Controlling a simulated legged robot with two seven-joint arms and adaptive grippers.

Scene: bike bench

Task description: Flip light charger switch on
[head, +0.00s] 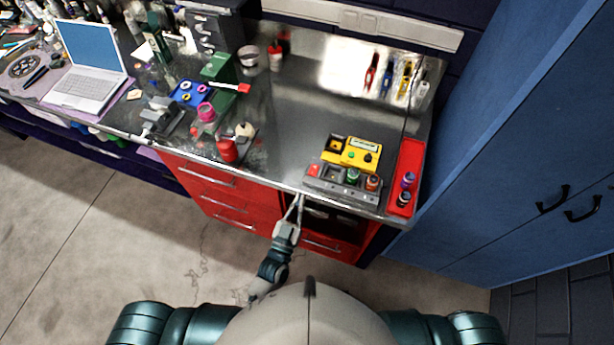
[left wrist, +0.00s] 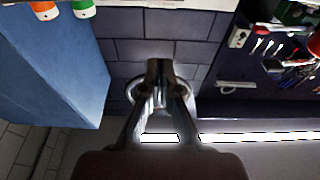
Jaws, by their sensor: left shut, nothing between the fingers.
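A grey charger-like unit (head: 328,187) sits at the bench's front edge, with red, green and orange round pieces in it. A yellow device (head: 350,155) with a pale panel and dark knobs stands just behind it. I cannot tell which is the light charger, and no switch position is readable. My left gripper (head: 300,197) is shut and empty at the bench's front edge, left of and in front of the grey unit. The left wrist view shows its fingers (left wrist: 158,72) together, with nothing between them. Orange (left wrist: 44,9) and green (left wrist: 84,8) round ends show at its top left. My right gripper is not seen.
A red tray (head: 409,160) with small bottles lies right of the units. A blue cabinet (head: 500,130) stands farther right. Red drawers (head: 220,190) are under the bench (head: 290,125). A red jar (head: 227,150) and a laptop (head: 88,90) stand to the left.

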